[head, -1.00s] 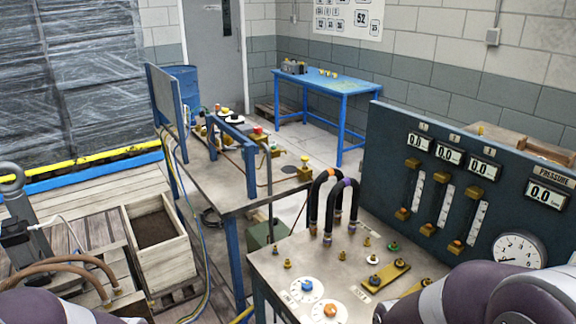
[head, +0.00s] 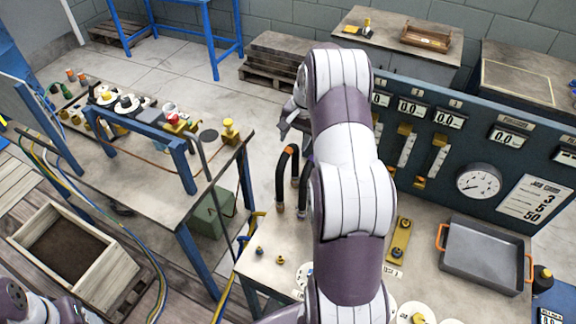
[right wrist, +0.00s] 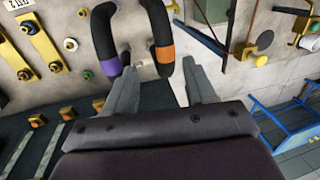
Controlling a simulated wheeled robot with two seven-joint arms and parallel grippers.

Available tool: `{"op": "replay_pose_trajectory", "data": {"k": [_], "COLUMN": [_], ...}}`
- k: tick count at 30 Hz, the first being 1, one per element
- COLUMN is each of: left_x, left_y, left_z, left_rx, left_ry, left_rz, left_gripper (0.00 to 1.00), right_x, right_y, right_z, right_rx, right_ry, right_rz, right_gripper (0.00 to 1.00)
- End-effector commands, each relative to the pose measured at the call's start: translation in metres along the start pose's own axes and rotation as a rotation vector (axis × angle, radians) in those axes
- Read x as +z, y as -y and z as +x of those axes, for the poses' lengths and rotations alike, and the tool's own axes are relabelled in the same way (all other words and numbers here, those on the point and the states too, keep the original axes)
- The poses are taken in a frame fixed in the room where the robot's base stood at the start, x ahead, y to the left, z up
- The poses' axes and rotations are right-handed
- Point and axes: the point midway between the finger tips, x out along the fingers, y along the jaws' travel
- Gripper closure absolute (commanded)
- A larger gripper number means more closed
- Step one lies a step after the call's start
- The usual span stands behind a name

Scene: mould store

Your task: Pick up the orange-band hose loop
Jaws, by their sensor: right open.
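The orange-band hose loop (head: 281,182) is a black arched hose standing upright on the bench; the arm partly hides it in the head view. In the right wrist view its orange band (right wrist: 165,54) shows on the hose. The purple-band hose loop (right wrist: 107,40) stands beside it, to the left in that view. My right gripper (right wrist: 156,60) is open. In the wrist view the orange-band hose appears between the fingers, and the left finger overlaps the gap near the purple band. I cannot tell whether either finger touches a hose. My left gripper is not in view.
The gauge panel (head: 460,150) stands behind the bench at the right. A grey tray (head: 484,257) with orange handles lies on the bench. A brass plate with knobs (head: 399,243) lies near the arm. At the left is another workbench (head: 150,195) with fittings.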

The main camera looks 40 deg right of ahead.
Motion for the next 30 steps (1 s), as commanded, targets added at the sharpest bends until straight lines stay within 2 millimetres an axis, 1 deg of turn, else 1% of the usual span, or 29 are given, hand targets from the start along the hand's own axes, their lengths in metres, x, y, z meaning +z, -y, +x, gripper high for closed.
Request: {"op": "replay_pose_trajectory", "data": {"k": [5,7,9,12,13,19,20,21,23,24,25,30], "left_x": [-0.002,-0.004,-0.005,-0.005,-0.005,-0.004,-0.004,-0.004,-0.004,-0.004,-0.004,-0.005], "left_y": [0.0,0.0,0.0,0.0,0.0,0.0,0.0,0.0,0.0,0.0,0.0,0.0], "left_z": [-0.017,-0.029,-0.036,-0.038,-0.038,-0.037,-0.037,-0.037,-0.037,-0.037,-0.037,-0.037], "left_rx": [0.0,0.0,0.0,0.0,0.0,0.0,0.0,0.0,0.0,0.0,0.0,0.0], "left_ry": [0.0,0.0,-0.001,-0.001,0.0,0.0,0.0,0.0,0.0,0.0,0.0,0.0], "left_rz": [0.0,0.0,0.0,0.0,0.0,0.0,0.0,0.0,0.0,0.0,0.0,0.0], "left_gripper": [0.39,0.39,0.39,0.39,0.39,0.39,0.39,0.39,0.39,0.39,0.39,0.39], "right_x": [0.004,0.008,0.01,0.009,0.009,0.009,0.009,0.009,0.009,0.009,0.009,0.009], "right_y": [0.003,0.005,0.006,0.005,0.005,0.005,0.005,0.005,0.005,0.005,0.005,0.005], "right_z": [0.017,0.028,0.043,0.059,0.061,0.065,0.065,0.064,0.064,0.064,0.064,0.064], "right_rx": [0.002,0.003,0.002,0.001,0.001,0.0,0.0,0.0,0.0,0.0,0.0,0.0], "right_ry": [0.002,0.005,0.002,0.0,-0.001,-0.002,-0.002,-0.002,-0.002,-0.002,-0.002,-0.003], "right_rz": [-0.002,-0.002,-0.003,-0.003,-0.003,-0.003,-0.003,-0.003,-0.003,-0.003,-0.003,-0.004], "right_gripper": [0.45,0.45,0.45,0.45,0.45,0.45,0.51,0.64,0.84,0.97,1.0,1.0]}}
